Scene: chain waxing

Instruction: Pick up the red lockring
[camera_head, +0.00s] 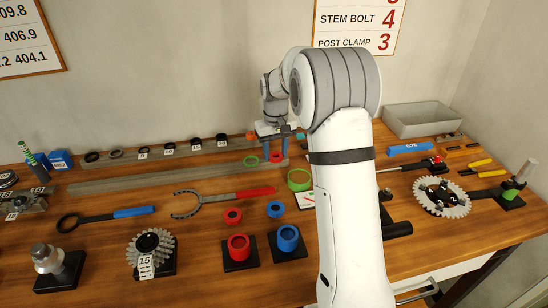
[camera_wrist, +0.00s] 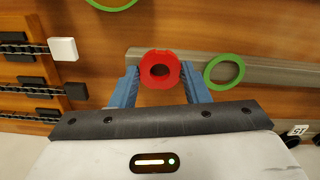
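The red lockring (camera_wrist: 146,69) lies flat between the tips of my gripper (camera_wrist: 160,72) in the wrist view. My gripper's two blue fingers stand apart on either side of it, very close to its edges; I cannot tell whether they touch. In the head view the red lockring (camera_head: 276,157) shows small below my gripper (camera_head: 275,148), at the metal rail on the bench. A green ring (camera_wrist: 208,74) lies just right of it in the wrist view; it also shows in the head view (camera_head: 244,161).
A larger green ring (camera_head: 290,182) lies in front of my gripper. Black chains (camera_wrist: 20,88) hang beside small blocks left in the wrist view. A grey bin (camera_head: 420,124) stands back right.

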